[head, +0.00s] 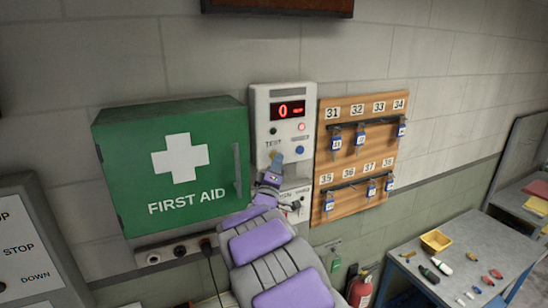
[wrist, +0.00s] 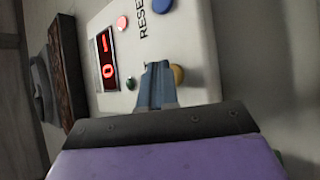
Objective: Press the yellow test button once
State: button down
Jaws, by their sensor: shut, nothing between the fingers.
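The yellow test button (wrist: 178,74) is on the front of a pale grey wall unit (head: 261,104). In the wrist view it shows just right of my fingertips, partly covered by them. In the head view my gripper (head: 277,160) is in front of the unit, below the word TEST, and largely hides the button. In the wrist view my gripper (wrist: 157,68) has its blue-grey fingers together and empty, tips close to the panel. I cannot tell whether they touch the button.
The unit has a red lit display (head: 287,109), a red light (head: 301,127), a green one (head: 273,131) and a blue button (head: 299,150). A green first aid cabinet (head: 135,150) is close on the left. A wooden key board (head: 345,160) hangs on the right.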

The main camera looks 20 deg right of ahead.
jog(key=shift+s, duration=0.55)
jog(key=s+b, duration=0.1)
jog(key=s, duration=0.4)
jog(key=shift+d, duration=0.1)
dwell(0.8)
